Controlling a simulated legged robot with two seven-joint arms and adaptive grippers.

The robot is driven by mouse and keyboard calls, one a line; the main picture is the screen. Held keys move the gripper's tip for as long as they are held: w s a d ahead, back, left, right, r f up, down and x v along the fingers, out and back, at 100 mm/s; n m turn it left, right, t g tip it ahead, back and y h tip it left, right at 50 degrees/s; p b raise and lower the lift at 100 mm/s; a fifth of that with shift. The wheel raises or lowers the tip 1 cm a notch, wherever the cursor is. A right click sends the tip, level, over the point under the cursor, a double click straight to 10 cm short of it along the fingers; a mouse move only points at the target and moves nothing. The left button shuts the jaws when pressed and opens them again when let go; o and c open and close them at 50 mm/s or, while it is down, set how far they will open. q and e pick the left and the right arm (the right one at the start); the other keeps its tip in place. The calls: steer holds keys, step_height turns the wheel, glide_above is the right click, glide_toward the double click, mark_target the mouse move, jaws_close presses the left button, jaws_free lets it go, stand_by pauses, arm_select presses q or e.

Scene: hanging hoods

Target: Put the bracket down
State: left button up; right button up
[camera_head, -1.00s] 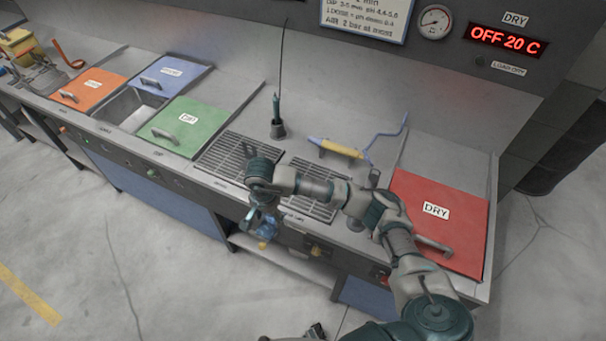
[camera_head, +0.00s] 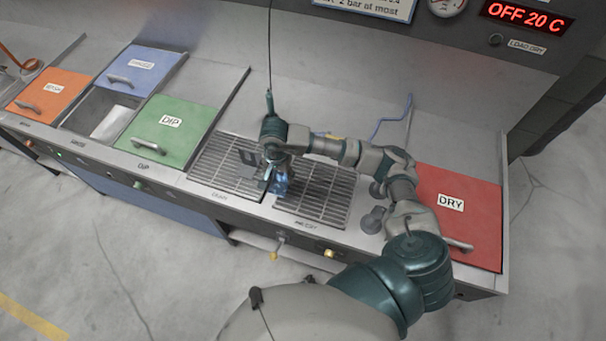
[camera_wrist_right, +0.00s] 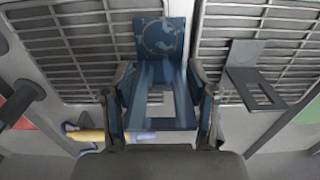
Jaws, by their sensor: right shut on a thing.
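My right gripper (camera_head: 272,178) is shut on a blue bracket (camera_head: 282,184), near the gap between the two drain grids (camera_head: 215,174). In the right wrist view the bracket (camera_wrist_right: 160,40) is an upright plate with a slotted part running between the fingers (camera_wrist_right: 161,88). I cannot tell whether it touches the grids below. A second, dark grey bracket (camera_head: 248,158) lies on the left grid; it also shows at the right of the wrist view (camera_wrist_right: 246,60). My left gripper is out of view.
Lidded stations line the bench: orange (camera_head: 48,94), blue (camera_head: 138,66), green DIP (camera_head: 172,124) and red DRY (camera_head: 457,205). A blue hose (camera_head: 390,120) lies behind my right arm. The right grid (camera_head: 318,198) is mostly clear.

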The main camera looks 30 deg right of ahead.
steer(key=d, duration=0.3)
steer(key=s+d+p, duration=0.1)
steer(key=d, duration=0.1)
steer(key=shift+f, duration=0.35)
steer(key=shift+s+d+f, duration=0.1)
steer(key=shift+s+d, duration=0.1)
steer(key=shift+d, duration=0.3)
steer(key=shift+s+d+f, duration=0.1)
steer(key=shift+s+d, duration=0.1)
steer(key=shift+d, duration=0.25)
steer(key=f, duration=0.1)
steer(key=f+p, duration=0.1)
steer(key=f, duration=0.1)
steer(key=shift+a, duration=0.4)
steer(key=shift+f, duration=0.15)
steer(key=shift+d, duration=0.2)
steer(key=o, duration=1.1)
steer(key=shift+d+f, duration=0.15)
steer(key=shift+c, duration=0.2)
steer(key=o, duration=0.4)
steer(key=shift+d, duration=0.2)
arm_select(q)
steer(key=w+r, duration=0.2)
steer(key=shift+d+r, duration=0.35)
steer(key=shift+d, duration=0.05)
arm_select(e)
steer(key=shift+o, duration=0.2)
